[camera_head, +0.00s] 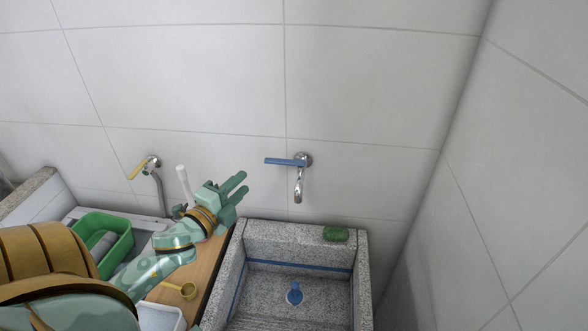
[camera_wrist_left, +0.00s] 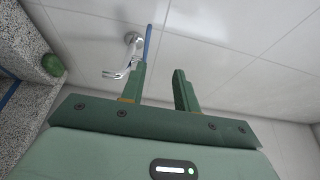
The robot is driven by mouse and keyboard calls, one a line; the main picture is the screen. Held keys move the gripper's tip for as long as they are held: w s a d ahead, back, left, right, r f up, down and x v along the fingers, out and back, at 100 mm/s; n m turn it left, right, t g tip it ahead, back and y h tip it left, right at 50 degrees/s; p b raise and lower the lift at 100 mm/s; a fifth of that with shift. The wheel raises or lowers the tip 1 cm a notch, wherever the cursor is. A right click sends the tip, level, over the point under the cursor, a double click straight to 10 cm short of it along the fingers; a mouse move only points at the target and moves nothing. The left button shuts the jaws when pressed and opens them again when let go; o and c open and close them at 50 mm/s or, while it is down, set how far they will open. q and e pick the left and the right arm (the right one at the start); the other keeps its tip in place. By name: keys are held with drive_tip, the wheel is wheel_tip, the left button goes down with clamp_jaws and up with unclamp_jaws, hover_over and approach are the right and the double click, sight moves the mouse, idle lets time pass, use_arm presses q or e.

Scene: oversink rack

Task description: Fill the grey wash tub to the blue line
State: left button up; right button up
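The grey speckled wash tub (camera_head: 260,237) is at the lower middle of the head view, with a blue line (camera_head: 300,266) around its inside. A blue plug (camera_head: 294,293) sits on its floor, and I see no water in it. Above it, a wall tap (camera_head: 299,186) has its blue lever (camera_head: 284,161) pointing left; no stream shows from the spout. My left gripper (camera_head: 243,185) is open and empty, left of and below the lever, apart from it. The left wrist view shows the tap (camera_wrist_left: 131,50) and lever (camera_wrist_left: 147,43) beyond the parted fingers. My right gripper is not in view.
A green sponge (camera_head: 336,234) lies on the tub's back rim. On the left are a wooden board (camera_head: 210,262), a yellow scoop (camera_head: 187,290), a green basin (camera_head: 122,244) and a second tap with a yellow lever (camera_head: 138,169). The wall right of the blue-levered tap is clear.

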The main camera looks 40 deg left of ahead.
sight(285, 162)
use_arm(q)
drive_tip(key=w+f, duration=0.1)
drive_tip(key=w, duration=0.7)
drive_tip(key=w+a+f, duration=0.1)
drive_tip(key=w, duration=0.8)
drive_tip(key=shift+w+a+f+b, duration=0.15)
drive_tip(key=shift+a+f+b, duration=0.1)
drive_tip(key=shift+f+b, duration=0.15)
clamp_jaws()
